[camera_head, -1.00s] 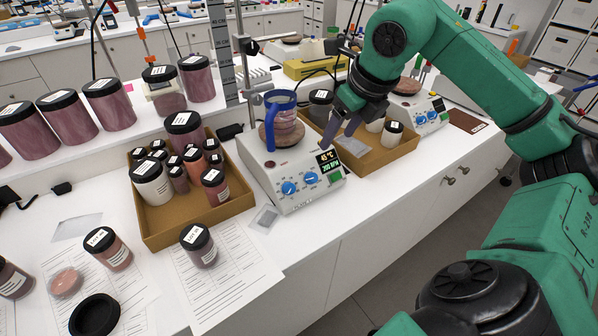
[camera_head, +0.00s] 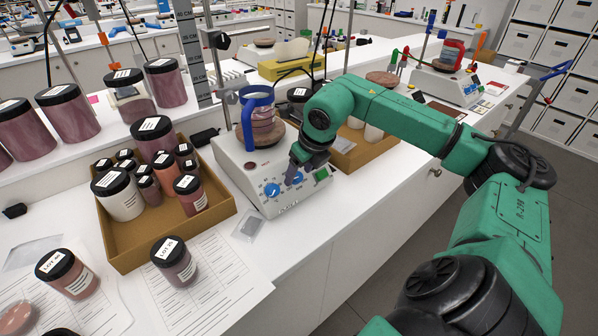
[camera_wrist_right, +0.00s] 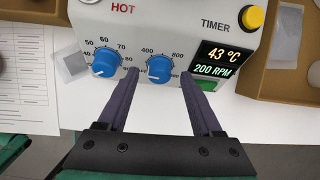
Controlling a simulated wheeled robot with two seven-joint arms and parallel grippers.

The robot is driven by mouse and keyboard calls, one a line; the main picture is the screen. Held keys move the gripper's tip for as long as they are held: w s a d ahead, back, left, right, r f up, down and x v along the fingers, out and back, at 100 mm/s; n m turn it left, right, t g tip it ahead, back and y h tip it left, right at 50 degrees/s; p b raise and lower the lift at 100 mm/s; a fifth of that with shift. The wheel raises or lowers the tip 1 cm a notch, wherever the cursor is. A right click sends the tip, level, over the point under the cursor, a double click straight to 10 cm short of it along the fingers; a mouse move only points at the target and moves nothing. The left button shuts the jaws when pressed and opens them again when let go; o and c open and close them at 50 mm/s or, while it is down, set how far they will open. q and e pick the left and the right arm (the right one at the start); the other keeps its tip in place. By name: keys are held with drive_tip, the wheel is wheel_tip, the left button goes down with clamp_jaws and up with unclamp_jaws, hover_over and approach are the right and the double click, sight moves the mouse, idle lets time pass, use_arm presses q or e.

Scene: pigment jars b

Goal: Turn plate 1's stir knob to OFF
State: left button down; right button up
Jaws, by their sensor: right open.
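The white hot plate (camera_head: 232,172) stands at the middle of the bench, its printed front name too small to read. In the right wrist view its stir knob (camera_wrist_right: 159,68) is blue, beside a scale marked 400 and 800. The display (camera_wrist_right: 220,58) reads 43 °C and 200 RPM. My right gripper (camera_wrist_right: 160,78) is open, with one finger on each side of the stir knob; I cannot tell if they touch it. In the head view the right gripper (camera_head: 294,178) is at the panel, hiding the display. My left gripper is not in view.
The other blue knob (camera_wrist_right: 105,62) is close left of the fingers; a yellow button (camera_wrist_right: 251,17) is at upper right. A blue-handled vessel (camera_head: 259,110) stands on the plate. Cardboard trays of jars flank it, left (camera_head: 135,255) and right (camera_head: 352,158). A second hot plate (camera_head: 447,88) stands farther back.

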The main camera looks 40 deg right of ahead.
drive_tip(key=shift+w+f, duration=0.15)
drive_tip(key=shift+f, duration=0.3)
drive_tip(key=shift+c, duration=0.4)
clamp_jaws()
